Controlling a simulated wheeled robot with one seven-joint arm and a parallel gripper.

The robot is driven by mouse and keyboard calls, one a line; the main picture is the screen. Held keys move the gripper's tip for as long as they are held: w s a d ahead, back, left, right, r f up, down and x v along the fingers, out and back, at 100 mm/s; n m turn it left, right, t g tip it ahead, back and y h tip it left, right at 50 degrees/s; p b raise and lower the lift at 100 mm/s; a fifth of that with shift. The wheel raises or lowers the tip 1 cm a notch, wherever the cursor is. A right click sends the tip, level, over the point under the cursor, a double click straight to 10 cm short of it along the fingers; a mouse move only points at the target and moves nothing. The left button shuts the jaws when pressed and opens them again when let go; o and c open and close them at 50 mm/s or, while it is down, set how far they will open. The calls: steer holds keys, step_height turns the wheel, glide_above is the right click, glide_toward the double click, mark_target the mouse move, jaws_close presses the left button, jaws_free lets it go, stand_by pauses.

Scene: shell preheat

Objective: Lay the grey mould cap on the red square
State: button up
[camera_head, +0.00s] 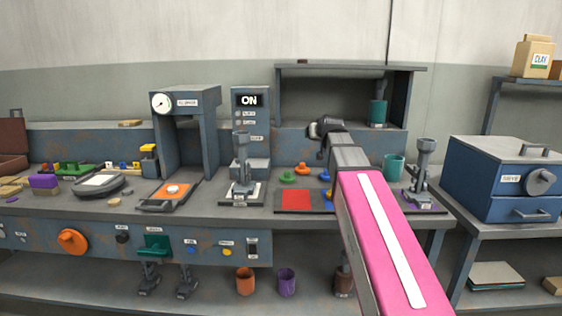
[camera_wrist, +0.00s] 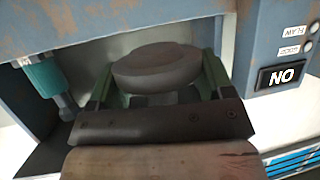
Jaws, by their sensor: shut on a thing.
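The grey mould cap (camera_wrist: 155,66) is a round, thick grey disc held between the two fingers of my gripper (camera_wrist: 158,82) in the wrist view. My gripper is shut on it. In the head view my gripper (camera_head: 318,129) is raised in front of the shelf, above the bench and up to the right of the red square; the cap is hard to make out there. The red square (camera_head: 296,200) lies flat on the bench, bare, left of my pink arm. It does not show in the wrist view.
A blue and a yellow patch adjoin the red square, partly behind my arm. Green, orange and blue pieces (camera_head: 302,169) lie behind it. The machine with the ON sign (camera_head: 250,101) stands to its left. A teal cup (camera_head: 393,166) and a grey stand (camera_head: 424,172) are at right.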

steer(key=shift+w+d+f+m+h, duration=0.1)
steer(key=shift+d+f+m+h, duration=0.2)
steer(key=shift+d, duration=0.45)
steer(key=shift+w+d+f+m+h, duration=0.15)
steer(key=shift+d+m+h, duration=0.25)
steer(key=shift+d, duration=0.4)
steer(key=shift+w+d+f+m+h, duration=0.1)
steer(key=shift+d+f+m+h, duration=0.1)
steer(key=shift+d+h, duration=0.4)
